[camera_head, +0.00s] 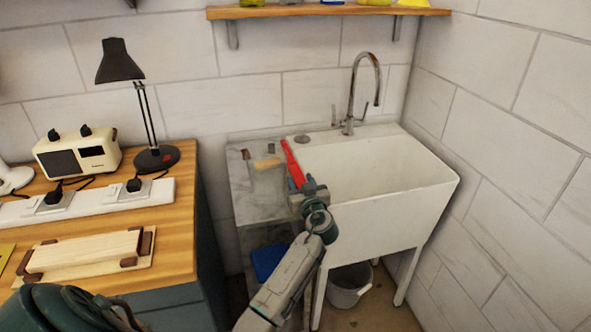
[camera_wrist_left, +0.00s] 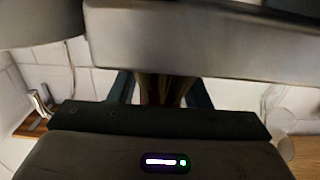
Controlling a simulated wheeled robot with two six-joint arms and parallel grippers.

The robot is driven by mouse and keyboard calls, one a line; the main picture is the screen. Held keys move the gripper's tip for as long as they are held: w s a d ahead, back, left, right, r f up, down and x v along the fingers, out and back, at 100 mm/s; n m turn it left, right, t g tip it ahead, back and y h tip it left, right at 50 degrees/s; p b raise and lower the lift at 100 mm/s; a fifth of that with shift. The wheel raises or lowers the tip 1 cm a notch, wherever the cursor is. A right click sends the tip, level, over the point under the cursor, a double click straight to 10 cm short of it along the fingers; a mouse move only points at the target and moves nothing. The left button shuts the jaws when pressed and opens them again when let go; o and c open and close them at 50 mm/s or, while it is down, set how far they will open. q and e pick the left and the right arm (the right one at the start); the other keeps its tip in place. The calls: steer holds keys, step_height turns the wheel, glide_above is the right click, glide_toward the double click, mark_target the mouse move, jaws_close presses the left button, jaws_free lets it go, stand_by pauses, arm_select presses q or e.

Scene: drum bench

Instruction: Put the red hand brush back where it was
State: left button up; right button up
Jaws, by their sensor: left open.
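The red hand brush (camera_head: 292,163) lies along the left rim of the white sink (camera_head: 385,210), where the sink meets a marble-topped side table (camera_head: 246,205). My left gripper (camera_head: 300,190) is open at the near end of the brush and covers that end. I cannot tell whether its fingers touch the brush. In the left wrist view, something brownish (camera_wrist_left: 163,88) shows between the dark fingers, too dim to name. My right gripper is not in view.
A chrome tap (camera_head: 350,125) stands behind the sink. A wooden worktop on the left holds a lamp (camera_head: 154,155), a cream radio (camera_head: 78,153), a power strip (camera_head: 100,202) and a wooden tray (camera_head: 60,272). A bucket (camera_head: 349,285) stands below the sink.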

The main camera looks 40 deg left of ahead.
arm_select(q)
jaws_close()
